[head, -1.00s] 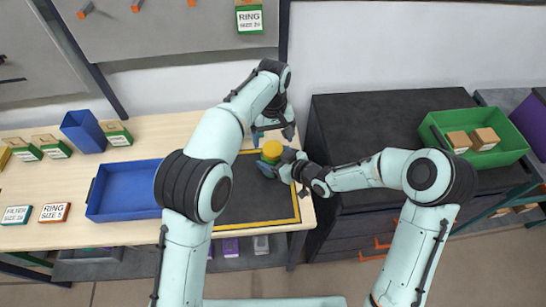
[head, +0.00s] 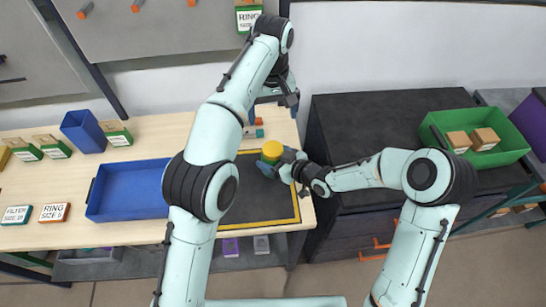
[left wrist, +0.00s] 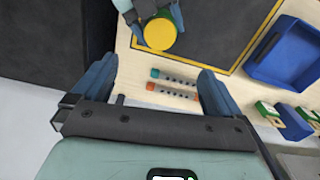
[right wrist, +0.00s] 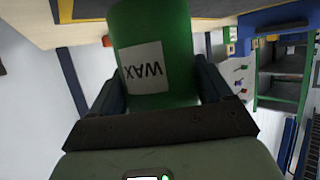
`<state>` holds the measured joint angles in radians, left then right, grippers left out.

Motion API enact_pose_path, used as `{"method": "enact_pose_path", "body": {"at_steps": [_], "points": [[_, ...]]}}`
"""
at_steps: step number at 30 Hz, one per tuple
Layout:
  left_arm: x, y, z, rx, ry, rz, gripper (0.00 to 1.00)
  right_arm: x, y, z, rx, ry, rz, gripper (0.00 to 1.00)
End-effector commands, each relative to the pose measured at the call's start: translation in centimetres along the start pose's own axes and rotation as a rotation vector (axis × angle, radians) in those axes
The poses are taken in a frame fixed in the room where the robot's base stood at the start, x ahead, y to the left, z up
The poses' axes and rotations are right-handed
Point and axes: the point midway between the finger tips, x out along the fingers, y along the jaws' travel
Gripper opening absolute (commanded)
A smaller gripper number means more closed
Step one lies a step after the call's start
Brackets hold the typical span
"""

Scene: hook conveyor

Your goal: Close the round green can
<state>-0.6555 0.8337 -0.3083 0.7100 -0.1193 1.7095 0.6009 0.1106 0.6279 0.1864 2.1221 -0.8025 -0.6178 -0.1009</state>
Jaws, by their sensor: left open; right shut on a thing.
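The round green can (head: 265,162) stands on the dark mat near the table's right edge, and its label reads WAX in the right wrist view (right wrist: 150,35). A yellow lid (head: 271,148) lies over its top; I cannot tell how tightly it sits. The lid also shows in the left wrist view (left wrist: 160,33). My right gripper (head: 284,163) is shut on the can's side. My left gripper (head: 274,108) is open and empty, behind and apart from the can, over the table's back right corner.
Two small bars with teal and orange ends (left wrist: 174,88) lie on the wood near my left gripper. A blue tray (head: 128,190) stands left of the yellow-edged mat (head: 262,205). A black cabinet (head: 370,120) with a green crate (head: 512,150) stands to the right.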

Motion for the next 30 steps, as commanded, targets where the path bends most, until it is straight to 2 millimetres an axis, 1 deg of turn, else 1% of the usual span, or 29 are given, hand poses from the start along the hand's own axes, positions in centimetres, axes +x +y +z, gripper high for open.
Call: {"method": "enact_pose_path", "body": {"at_steps": [3, 9, 21, 23, 26, 29, 30], "points": [[-1.1, 0.1, -0.1, 0.0, 0.002, 0.001, 1.0, 0.0, 0.0, -0.2, -0.002, 0.004, 0.0, 0.0], [-2.1, 0.0, 0.0, 0.001, 0.001, 0.0, 1.0, 0.0, 0.0, -0.2, -0.002, 0.004, 0.0, 0.0], [-2.3, 0.0, 0.0, 0.0, -0.001, 0.0, 1.0, 0.0, 0.0, -0.2, -0.002, 0.004, 0.0, 0.0], [-2.2, -0.2, -0.2, -0.004, -0.003, 0.002, 1.0, 0.0, 0.0, -0.2, -0.002, 0.004, 0.0, 0.0], [-1.7, -1.9, -1.2, -0.036, -0.018, 0.013, 1.0, 0.0, 0.0, -0.2, -0.002, 0.004, 0.0, 0.0], [-0.5, -5.5, -3.3, -0.106, -0.049, 0.041, 1.0, 0.0, 0.0, -0.2, -0.002, 0.004, 0.0, 0.0], [0.2, -7.6, -4.3, -0.144, -0.064, 0.058, 1.0, 0.0, 0.0, -0.2, -0.002, 0.004, 0.0, 0.0]]}}
